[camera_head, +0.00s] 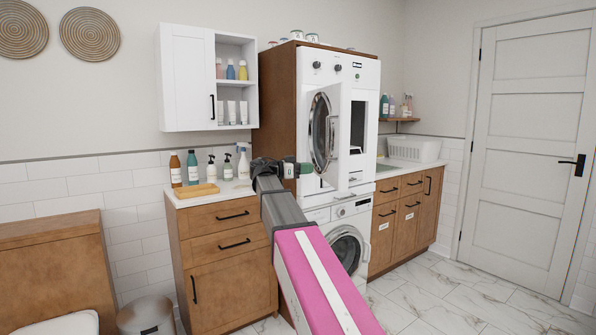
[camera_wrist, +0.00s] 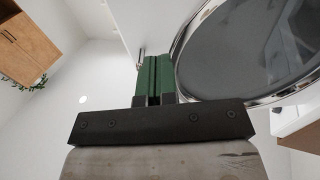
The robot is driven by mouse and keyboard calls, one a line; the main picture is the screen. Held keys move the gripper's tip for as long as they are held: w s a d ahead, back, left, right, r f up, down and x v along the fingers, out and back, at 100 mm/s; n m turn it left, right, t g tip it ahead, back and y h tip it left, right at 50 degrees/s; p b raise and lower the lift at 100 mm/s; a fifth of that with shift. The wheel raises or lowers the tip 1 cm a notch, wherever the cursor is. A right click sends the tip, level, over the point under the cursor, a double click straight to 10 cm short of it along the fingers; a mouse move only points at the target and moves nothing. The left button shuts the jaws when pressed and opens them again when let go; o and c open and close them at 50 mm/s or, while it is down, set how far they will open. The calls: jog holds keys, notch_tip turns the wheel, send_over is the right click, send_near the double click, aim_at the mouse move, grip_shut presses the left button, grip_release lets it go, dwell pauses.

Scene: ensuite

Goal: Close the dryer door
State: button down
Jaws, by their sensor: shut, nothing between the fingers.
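The dryer (camera_head: 367,75) is the white upper machine in a wooden housing. Its door (camera_head: 343,110) stands open, swung out from the front, with a round chrome-rimmed window (camera_head: 320,130) and a handle. Part of the dark opening (camera_head: 357,125) shows right of the door. My gripper (camera_head: 303,169) is at the left of the door, near the lower part of the window. In the wrist view its green fingers (camera_wrist: 154,75) are together and empty. The door's round window (camera_wrist: 250,50) is close on their right there; I cannot tell whether they touch.
A washer (camera_head: 348,245) stands below the dryer. A wooden cabinet (camera_head: 222,260) with bottles on top is at the left, under a white wall cabinet (camera_head: 187,80). A counter with a white basket (camera_head: 414,149) is at the right. The marble floor (camera_head: 440,290) at the right is clear.

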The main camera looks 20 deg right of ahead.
aim_at(333, 167)
jog(key=d, duration=0.7)
jog(key=shift+s+d, duration=0.1)
jog(key=shift+d, duration=0.25)
jog(key=shift+d, duration=0.1)
